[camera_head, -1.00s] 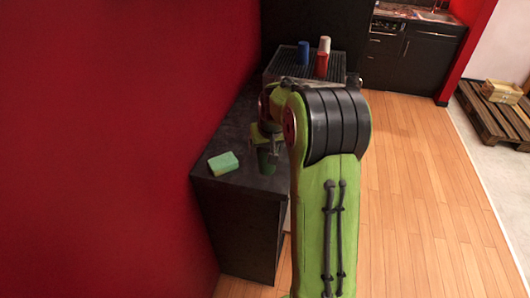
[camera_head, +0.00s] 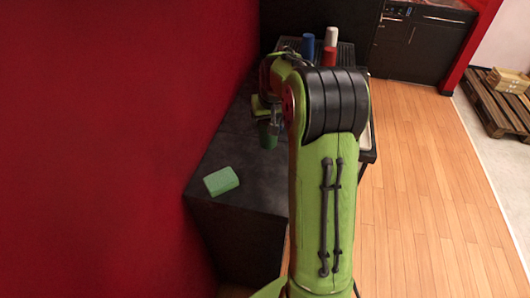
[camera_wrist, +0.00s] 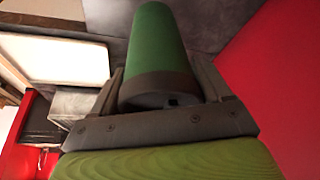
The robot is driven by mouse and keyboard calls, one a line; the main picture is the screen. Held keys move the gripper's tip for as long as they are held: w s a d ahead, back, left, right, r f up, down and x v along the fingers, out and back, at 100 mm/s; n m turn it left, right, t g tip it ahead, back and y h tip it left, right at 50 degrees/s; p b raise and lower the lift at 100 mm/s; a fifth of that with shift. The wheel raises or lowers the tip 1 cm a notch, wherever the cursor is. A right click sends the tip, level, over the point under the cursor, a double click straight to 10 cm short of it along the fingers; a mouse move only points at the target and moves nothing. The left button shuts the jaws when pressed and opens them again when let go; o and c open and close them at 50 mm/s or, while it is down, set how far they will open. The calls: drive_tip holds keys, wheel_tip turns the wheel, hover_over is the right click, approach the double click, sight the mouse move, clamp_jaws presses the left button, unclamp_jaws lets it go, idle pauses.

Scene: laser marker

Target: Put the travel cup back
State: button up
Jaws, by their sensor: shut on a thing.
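The green travel cup (camera_head: 267,136) is between the fingers of my gripper (camera_head: 270,122), over the dark counter toward the back cups. In the wrist view my gripper (camera_wrist: 162,86) is shut around the cup (camera_wrist: 155,40), with one finger on each side. The cup's dark base faces the wrist camera. In the head view my arm hides part of the gripper and the counter. I cannot tell how far the cup is above the counter.
A green sponge (camera_head: 221,181) lies near the front of the dark counter (camera_head: 245,205). A blue cup (camera_head: 308,46), a white cup (camera_head: 331,37) and a red cup (camera_head: 329,56) stand at the back. A red wall (camera_head: 110,140) borders the left; wooden floor (camera_head: 420,200) is clear at right.

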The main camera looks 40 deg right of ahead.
sight(268, 144)
wheel_tip(268, 144, down, 10)
drive_tip(key=shift+r+b, duration=0.2)
drive_tip(key=shift+b, duration=0.55)
drive_tip(key=shift+f, duration=0.2)
drive_tip(key=o, duration=0.6)
drive_tip(key=shift+o, duration=0.3)
drive_tip(key=shift+r, duration=0.1)
